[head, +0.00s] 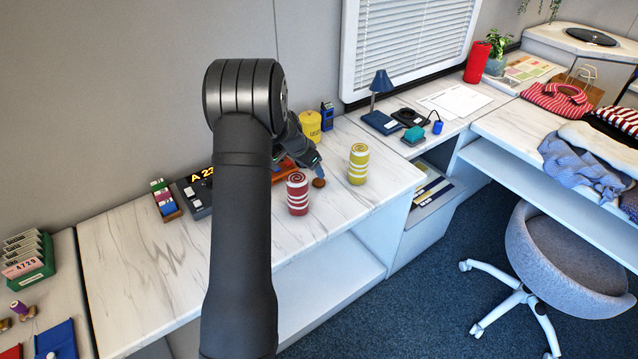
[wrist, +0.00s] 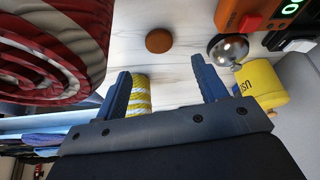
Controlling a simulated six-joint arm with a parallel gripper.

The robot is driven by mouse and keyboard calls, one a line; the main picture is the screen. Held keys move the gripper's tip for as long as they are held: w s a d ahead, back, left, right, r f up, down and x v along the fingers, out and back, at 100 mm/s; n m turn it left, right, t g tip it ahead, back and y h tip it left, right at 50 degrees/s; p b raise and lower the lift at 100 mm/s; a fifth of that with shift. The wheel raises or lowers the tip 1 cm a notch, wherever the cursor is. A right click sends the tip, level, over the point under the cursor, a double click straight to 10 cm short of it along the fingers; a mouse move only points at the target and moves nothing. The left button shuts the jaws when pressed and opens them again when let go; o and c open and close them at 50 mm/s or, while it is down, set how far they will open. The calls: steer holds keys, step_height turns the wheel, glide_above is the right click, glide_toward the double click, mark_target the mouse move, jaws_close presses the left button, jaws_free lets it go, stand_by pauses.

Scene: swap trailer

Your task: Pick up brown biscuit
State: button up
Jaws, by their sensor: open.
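The brown biscuit (head: 318,183) is a small round disc on the white marbled counter. In the wrist view the biscuit (wrist: 159,40) lies beyond my fingertips, roughly centred between them, with nothing covering it. My gripper (wrist: 164,80) is open and empty, its two blue fingers apart. In the head view my gripper (head: 319,172) is just above the biscuit, partly hidden behind my arm; I cannot tell the exact gap.
A red-and-white striped roll (head: 297,197) stands close left of the biscuit, a yellow striped roll (head: 358,165) to its right. An orange device (wrist: 238,12), a metal ball (wrist: 228,49) and a yellow tub (wrist: 264,82) are nearby. The counter's front edge is close.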

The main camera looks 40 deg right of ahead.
mark_target(318, 181)
steer(key=shift+x, duration=3.8)
steer(key=shift+a, duration=0.15)
steer(key=c, duration=1.1)
